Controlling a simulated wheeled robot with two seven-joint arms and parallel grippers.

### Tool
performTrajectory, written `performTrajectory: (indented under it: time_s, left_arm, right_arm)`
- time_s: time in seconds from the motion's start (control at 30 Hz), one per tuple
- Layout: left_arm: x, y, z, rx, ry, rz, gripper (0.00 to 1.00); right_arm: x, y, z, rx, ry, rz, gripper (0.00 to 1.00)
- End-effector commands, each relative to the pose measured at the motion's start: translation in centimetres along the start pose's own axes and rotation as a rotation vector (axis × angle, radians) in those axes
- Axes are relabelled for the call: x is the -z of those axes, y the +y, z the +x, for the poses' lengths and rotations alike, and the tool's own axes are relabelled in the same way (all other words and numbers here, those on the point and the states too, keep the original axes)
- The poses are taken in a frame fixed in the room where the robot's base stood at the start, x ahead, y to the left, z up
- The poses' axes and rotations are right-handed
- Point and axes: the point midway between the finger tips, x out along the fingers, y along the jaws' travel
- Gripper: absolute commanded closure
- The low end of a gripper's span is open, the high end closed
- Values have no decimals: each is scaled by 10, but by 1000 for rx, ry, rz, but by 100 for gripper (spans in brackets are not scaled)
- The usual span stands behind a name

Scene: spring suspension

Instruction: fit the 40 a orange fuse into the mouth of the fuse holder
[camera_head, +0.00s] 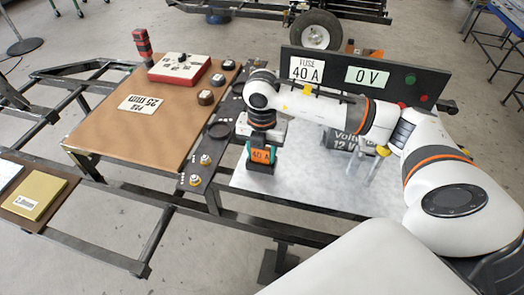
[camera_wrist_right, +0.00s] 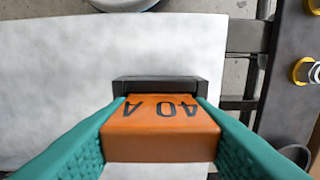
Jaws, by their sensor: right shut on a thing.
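The orange 40 A fuse (camera_head: 262,156) is between the teal fingers of my right gripper (camera_head: 260,149), which is shut on it. In the right wrist view the fuse (camera_wrist_right: 160,135) shows its "40 A" label upside down, with a teal finger at each side. The black fuse holder (camera_wrist_right: 165,84) shows just past the fuse, level with it from side to side. The fuse covers most of the holder, so I cannot tell whether the fuse is inside its mouth or only above it. My left gripper is not in view.
A dark panel carries a "FUSE 40 A" sign (camera_head: 306,69) and a "0 V" sign (camera_head: 367,77). A grey "12 V" block (camera_head: 346,143) stands right of the gripper. A dark strip with brass terminals (camera_head: 195,180) lies to the left. The white tabletop (camera_head: 300,187) in front is clear.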

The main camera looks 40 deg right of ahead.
Motion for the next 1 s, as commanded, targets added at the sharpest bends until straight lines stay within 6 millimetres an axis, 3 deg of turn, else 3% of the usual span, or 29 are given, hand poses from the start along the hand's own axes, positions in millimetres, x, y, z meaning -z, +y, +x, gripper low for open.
performTrajectory:
  time_s: [0.03, 0.37, 0.4, 0.53, 1.0]
  left_arm:
    - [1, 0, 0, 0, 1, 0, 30]
    - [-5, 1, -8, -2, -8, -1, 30]
    - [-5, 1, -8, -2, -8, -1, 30]
    - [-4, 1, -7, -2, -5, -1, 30]
    - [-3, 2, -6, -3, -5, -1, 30]
  right_arm:
    - [-3, 2, 9, -11, -10, -1, 77]
    - [-4, 2, 14, -11, -14, 1, 77]
    - [-4, 2, 14, -11, -14, 1, 52]
    - [-4, 2, 14, -13, -15, 1, 33]
    - [-3, 4, 14, -20, -14, 1, 33]
